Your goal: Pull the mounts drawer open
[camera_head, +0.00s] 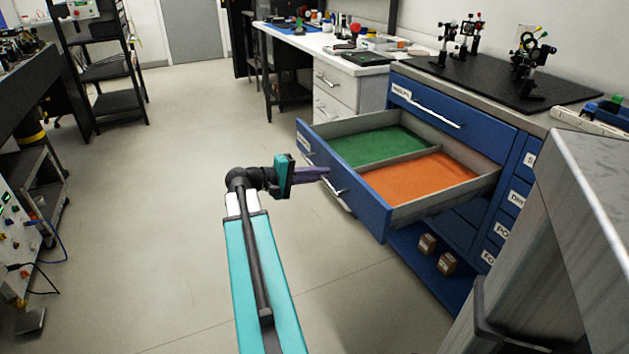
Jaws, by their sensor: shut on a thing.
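The open drawer (372,213) is blue in front with grey inner walls, and stands pulled well out of the blue cabinet (502,142). A divider splits it into a green-lined compartment (378,146) and an orange-lined compartment (420,181), both empty. Its front has a light bar handle (338,186), partly hidden. My gripper (322,174) is at the drawer front, its fingers shut on the handle; the exact contact is small and hard to see. A closed drawer (455,112) with a bar handle and a label sits above the open one. The open drawer's own label is not readable.
A column of labelled blue drawers (508,208) stands at right. A black breadboard (480,82) with optics tops the cabinet. The floor (180,180) left of the drawer is clear.

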